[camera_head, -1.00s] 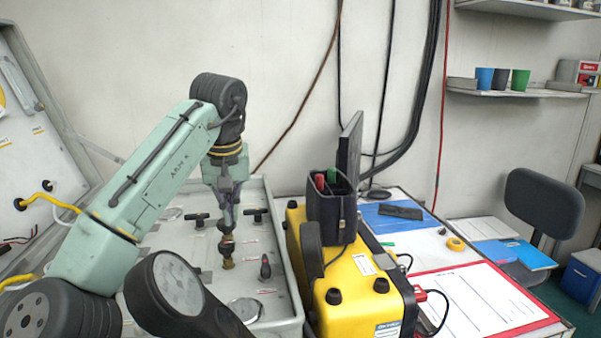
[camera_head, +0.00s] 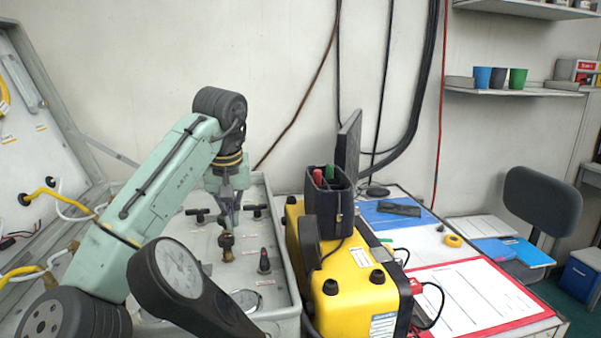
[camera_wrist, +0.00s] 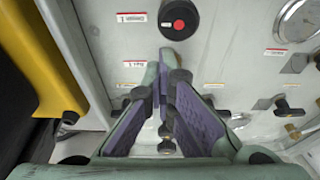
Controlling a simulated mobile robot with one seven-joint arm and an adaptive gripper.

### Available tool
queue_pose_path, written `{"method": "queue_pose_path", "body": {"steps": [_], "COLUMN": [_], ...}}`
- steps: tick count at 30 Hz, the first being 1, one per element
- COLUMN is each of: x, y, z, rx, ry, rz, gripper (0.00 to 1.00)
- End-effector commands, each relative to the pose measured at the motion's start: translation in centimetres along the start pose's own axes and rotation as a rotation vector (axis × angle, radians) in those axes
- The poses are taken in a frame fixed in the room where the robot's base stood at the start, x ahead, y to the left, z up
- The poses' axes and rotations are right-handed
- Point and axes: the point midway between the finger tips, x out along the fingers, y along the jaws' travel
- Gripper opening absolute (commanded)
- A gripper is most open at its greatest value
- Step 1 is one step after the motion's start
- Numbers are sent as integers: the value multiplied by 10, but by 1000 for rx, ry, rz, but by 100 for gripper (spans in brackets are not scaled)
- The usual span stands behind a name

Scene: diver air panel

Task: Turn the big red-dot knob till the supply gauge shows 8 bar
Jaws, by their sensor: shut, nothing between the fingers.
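The red-dot knob is a round black knob with a red centre, at the top of the wrist view (camera_wrist: 179,20). In the head view, a small black knob (camera_head: 264,262) stands on the panel right of my gripper; I cannot tell for sure that it is the same one. My gripper (camera_head: 229,222) is shut and empty, pointing down over the panel beside a brass fitting (camera_head: 227,243). In the wrist view its purple-padded fingers (camera_wrist: 163,90) are apart from the red-dot knob. A round gauge (camera_wrist: 298,20) is cut off at the upper right; its reading is not legible.
T-handled valves (camera_head: 198,214) stand at the panel's back. The grey case wall (camera_head: 286,240) separates the panel from a yellow box (camera_head: 345,290) on the right. The open lid (camera_head: 45,150) with yellow hoses is on the left. A red-edged sheet (camera_head: 470,300) lies farther right.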

Motion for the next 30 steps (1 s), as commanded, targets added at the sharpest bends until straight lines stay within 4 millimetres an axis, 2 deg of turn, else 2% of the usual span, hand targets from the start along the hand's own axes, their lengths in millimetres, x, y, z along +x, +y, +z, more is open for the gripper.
{"method": "queue_pose_path", "body": {"steps": [13,30], "x": [5,6], "y": [-4,-13], "z": [-6,-2], "rx": [-6,-9], "ry": [-2,-7], "rz": [-2,-5], "gripper": [0,0]}}
